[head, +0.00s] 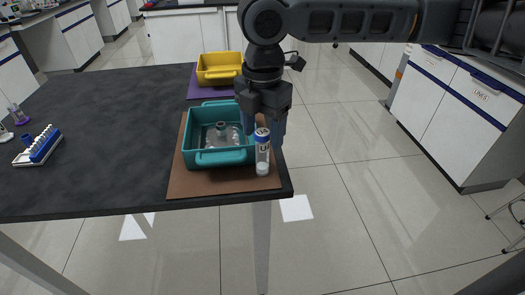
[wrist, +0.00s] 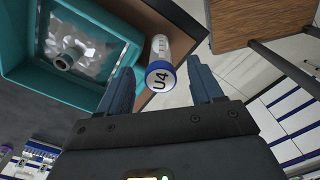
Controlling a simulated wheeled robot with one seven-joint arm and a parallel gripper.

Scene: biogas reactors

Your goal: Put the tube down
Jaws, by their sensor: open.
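The tube (head: 262,156) is a clear vial with a blue-rimmed white cap and pale contents. It stands upright on the brown mat (head: 217,188), near the table's front right corner, just right of the teal bin. In the wrist view the tube (wrist: 160,60) shows its cap marked "U4". My gripper (head: 264,130) is open around the top of the tube. In the wrist view my gripper's fingers (wrist: 164,82) are spread to either side, with gaps between them and the cap.
A yellow bin (head: 219,66) stands behind on a purple mat (head: 203,93). A blue and white rack (head: 40,146) is at the far left. The dark table (head: 100,140) is mostly clear at its middle; its edge is close right of the tube.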

